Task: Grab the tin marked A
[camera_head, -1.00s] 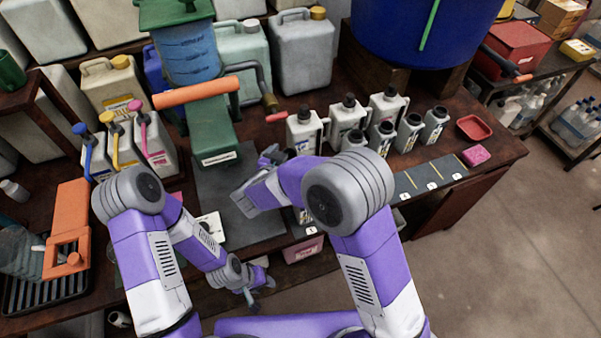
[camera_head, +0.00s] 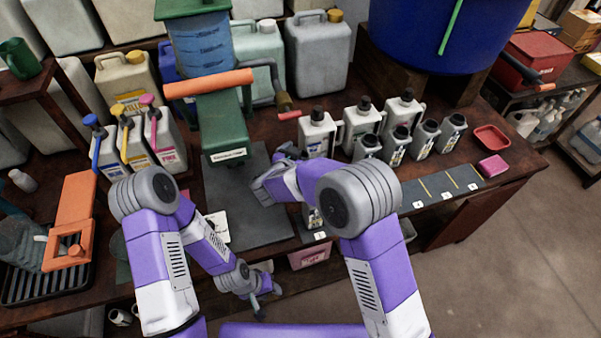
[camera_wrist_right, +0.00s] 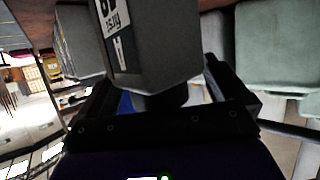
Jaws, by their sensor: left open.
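Several small pale containers with black caps stand behind the dark strip, among them a front-left one (camera_head: 317,137), a taller one (camera_head: 401,118) and a small one (camera_head: 452,133). I cannot read a letter A on any. My right gripper (camera_head: 284,158) is left of the front-left container, over the dark mat. In the right wrist view a grey container (camera_wrist_right: 155,40) with a partly readable label fills the space ahead of the right gripper (camera_wrist_right: 163,88), its black cap towards me; contact is unclear. My left gripper (camera_head: 260,298) is low at the table's front edge, open and empty.
A green press (camera_head: 226,130) with an orange roller stands behind the dark mat (camera_head: 225,185). Jugs with blue, yellow and pink pumps (camera_head: 128,140) stand left. A red dish (camera_head: 491,138) and pink sponge (camera_head: 492,167) lie right. A blue vat (camera_head: 440,40) stands behind.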

